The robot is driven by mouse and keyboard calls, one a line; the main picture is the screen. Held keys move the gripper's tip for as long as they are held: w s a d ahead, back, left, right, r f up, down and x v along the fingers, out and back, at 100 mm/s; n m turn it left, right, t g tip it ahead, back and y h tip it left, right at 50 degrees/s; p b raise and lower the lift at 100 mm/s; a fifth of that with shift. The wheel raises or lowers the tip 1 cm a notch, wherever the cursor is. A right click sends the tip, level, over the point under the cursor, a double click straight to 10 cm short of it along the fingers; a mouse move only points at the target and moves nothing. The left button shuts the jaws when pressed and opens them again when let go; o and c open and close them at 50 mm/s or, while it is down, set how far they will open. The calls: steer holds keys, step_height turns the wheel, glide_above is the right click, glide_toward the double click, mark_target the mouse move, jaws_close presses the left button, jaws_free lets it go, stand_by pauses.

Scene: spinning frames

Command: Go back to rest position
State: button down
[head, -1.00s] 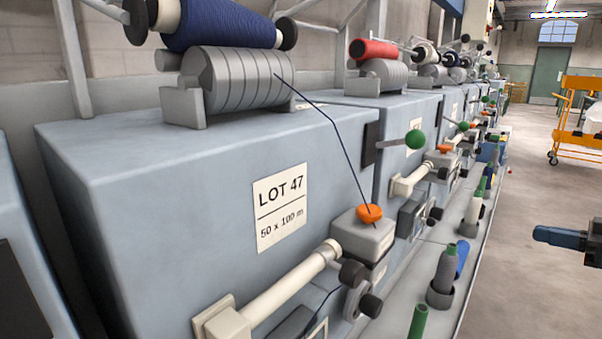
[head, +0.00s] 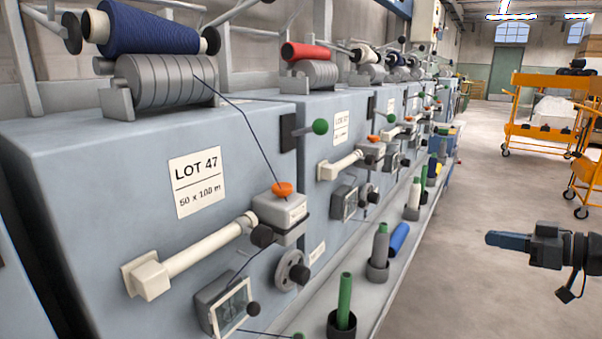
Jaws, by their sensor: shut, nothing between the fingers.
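My gripper (head: 490,239) is at the right of the head view, with blue-grey fingers pointing left. It is shut and empty. It hangs over the open floor, to the right of the spinning frame and apart from it. My arm runs out of the picture at the right edge.
A grey spinning frame (head: 95,185) fills the left, with a blue yarn package (head: 150,28) and a "LOT 47" label (head: 198,181). Its low ledge bears a green tube (head: 344,300), a grey bobbin (head: 380,245) and a blue one (head: 399,238). Orange carts (head: 540,130) stand back right. The aisle floor (head: 480,190) is clear.

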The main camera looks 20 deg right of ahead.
steer(key=s+a+f+m+g+h, duration=0.1)
steer(key=s+a+f+m+h, duration=0.25)
steer(key=a+f, duration=0.45)
steer(key=s+a+f+m+g+h, duration=0.15)
steer(key=s+a+f, duration=0.3)
steer(key=f, duration=0.85)
steer(key=s+a+f+m+h, duration=0.1)
steer(key=s+a+f+h, duration=0.2)
steer(key=s+a, duration=1)
steer(key=s+a+r+t, duration=0.1)
steer(key=s+a+r, duration=0.2)
steer(key=s+r, duration=0.3)
steer(key=s+a+r+n+t+y, duration=0.1)
steer(key=s+a+r, duration=0.2)
steer(key=s+r, duration=0.25)
steer(key=s+a+r+t, duration=0.2)
steer(key=s+a+r, duration=0.1)
steer(key=s+r, duration=0.3)
step_height(320, 180, up, 22)
steer(key=p, duration=2.2)
steer(key=shift+s+r+p, duration=0.25)
steer(key=shift+s+p, duration=0.05)
steer(key=shift+s, duration=0.15)
